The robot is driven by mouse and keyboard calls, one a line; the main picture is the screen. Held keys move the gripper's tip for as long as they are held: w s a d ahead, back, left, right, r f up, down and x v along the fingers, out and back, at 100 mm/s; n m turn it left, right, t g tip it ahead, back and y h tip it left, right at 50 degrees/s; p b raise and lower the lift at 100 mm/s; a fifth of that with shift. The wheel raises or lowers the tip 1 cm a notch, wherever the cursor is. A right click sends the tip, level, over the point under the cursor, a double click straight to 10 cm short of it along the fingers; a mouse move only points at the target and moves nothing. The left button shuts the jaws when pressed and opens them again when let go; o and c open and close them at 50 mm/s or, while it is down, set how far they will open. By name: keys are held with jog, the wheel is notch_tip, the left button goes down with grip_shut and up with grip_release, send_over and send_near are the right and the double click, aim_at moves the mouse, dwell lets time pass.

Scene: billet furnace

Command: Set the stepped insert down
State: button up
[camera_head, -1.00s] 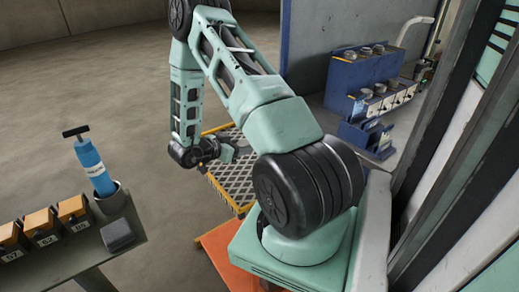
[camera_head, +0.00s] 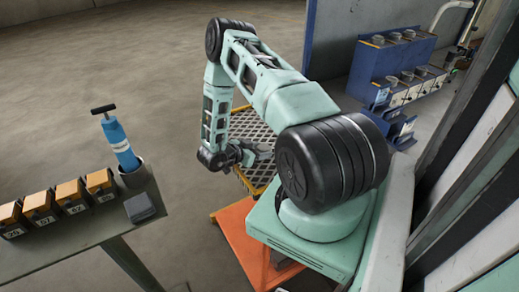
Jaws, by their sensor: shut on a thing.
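My gripper (camera_head: 246,154) is at the end of my bent arm, in the middle of the head view, above or in front of the yellow-edged grating. It is shut on a small grey piece, which I take to be the stepped insert (camera_head: 263,147). The piece is small in the picture and partly hidden by the jaws, so its steps cannot be made out. I cannot tell its exact height over the grating.
The grating platform (camera_head: 253,123) lies behind my gripper. At left, a bench (camera_head: 85,233) carries several numbered orange-topped boxes (camera_head: 70,196), a blue pump-like cylinder (camera_head: 121,145) in a cup and a dark grey block (camera_head: 140,207). A blue rack (camera_head: 390,68) stands at back right. Open floor lies behind.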

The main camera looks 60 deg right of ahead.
jog(key=shift+f, duration=0.15)
jog(key=o, duration=1.4)
jog(key=shift+o, duration=0.2)
jog(key=shift+a, duration=0.1)
jog(key=b+v, duration=0.3)
jog(key=v, duration=0.9)
